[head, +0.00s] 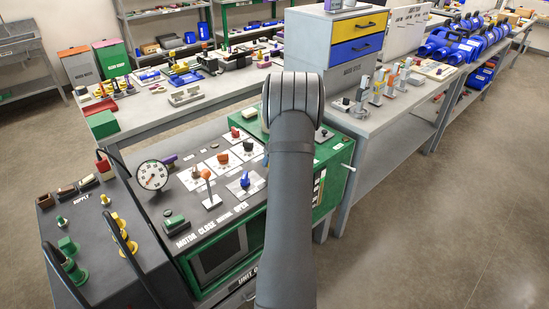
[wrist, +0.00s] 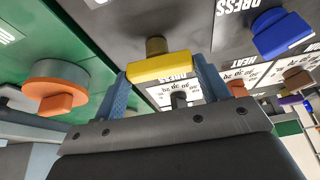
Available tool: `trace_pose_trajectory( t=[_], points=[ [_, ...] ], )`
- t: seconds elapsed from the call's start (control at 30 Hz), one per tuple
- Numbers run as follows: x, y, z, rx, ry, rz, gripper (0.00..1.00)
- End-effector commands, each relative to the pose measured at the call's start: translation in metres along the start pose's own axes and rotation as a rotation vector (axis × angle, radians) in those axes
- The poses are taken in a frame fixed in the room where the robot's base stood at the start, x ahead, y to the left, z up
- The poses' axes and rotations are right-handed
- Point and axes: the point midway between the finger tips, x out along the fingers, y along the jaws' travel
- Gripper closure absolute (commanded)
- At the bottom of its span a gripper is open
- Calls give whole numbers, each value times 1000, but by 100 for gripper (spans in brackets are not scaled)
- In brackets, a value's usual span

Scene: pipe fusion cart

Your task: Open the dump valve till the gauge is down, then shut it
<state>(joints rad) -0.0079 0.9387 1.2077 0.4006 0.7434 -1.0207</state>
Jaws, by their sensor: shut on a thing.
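My gripper (wrist: 160,72) has its two blue fingers on either side of a yellow knob (wrist: 161,66) and is shut on it in the wrist view. The knob sits on a short brown stem against the panel. A label reading PRESS is beside it. I cannot read a dump label on it. In the head view my arm hides the gripper and this knob. The round white gauge (head: 152,175) stands on the left of the grey console (head: 180,215); its needle is too small to read surely.
A blue knob (wrist: 281,33) and an orange knob (wrist: 56,100) are near the gripper. The console also carries an orange-topped lever (head: 207,178) and a blue control (head: 244,180). Black hoops (head: 122,232) rise at the left. The floor at the right is clear.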

Motion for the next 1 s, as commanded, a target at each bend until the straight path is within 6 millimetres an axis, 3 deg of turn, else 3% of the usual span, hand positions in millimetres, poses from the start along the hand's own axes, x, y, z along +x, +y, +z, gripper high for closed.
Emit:
trace_pose_trajectory(
  t=[0.57,0.6,0.7,1.0],
  points=[
    [0,0,1,-34,-2,-14,55],
    [0,0,1,-34,-2,-14,28],
    [0,0,1,-33,-2,-13,10],
    [-1,0,0,-32,-1,-13,10]
  ],
)
